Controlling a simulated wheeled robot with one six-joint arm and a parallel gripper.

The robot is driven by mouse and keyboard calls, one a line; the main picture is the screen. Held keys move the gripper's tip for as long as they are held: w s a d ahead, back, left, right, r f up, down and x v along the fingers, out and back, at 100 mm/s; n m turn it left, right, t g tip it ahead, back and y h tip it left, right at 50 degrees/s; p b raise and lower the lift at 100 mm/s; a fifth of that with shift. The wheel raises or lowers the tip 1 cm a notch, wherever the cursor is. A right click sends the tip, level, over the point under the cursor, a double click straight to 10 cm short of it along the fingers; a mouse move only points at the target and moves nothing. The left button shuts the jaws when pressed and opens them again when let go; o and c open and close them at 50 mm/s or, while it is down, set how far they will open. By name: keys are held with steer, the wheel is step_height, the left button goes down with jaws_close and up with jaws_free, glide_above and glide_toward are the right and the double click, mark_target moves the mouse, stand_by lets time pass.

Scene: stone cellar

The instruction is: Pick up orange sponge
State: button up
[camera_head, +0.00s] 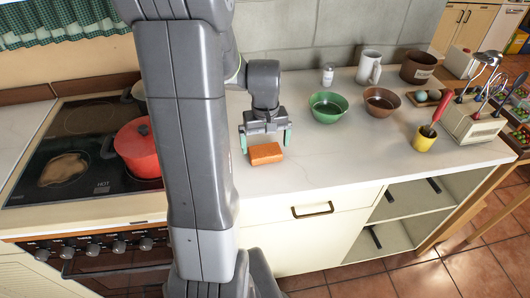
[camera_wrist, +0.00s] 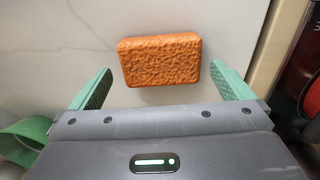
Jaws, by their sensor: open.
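The orange sponge (camera_head: 266,154) is a small rectangular block lying flat on the pale countertop (camera_head: 330,166), near its front edge. In the wrist view the sponge (camera_wrist: 160,60) shows its rough top face, just beyond and between the two green fingertips. My gripper (camera_head: 265,138) is open above and slightly behind the sponge in the head view. In the wrist view my gripper (camera_wrist: 159,84) has a finger on each side, apart from the sponge. Nothing is between the fingers' inner faces except part of the sponge's near edge in view.
A red pot (camera_head: 138,148) stands on the black stove (camera_head: 75,150) to the left. A green bowl (camera_head: 328,107), a brown bowl (camera_head: 382,102), a white mug (camera_head: 369,67) and a yellow cup (camera_head: 424,139) stand to the right. The counter right of the sponge is clear.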

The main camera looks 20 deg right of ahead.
mark_target(265, 150)
steer(key=shift+f, duration=1.5)
steer(key=shift+c, duration=0.2)
steer(key=c, duration=0.8)
steer(key=shift+o, duration=0.2)
step_height(265, 150, up, 10)
steer(key=shift+o, duration=0.4)
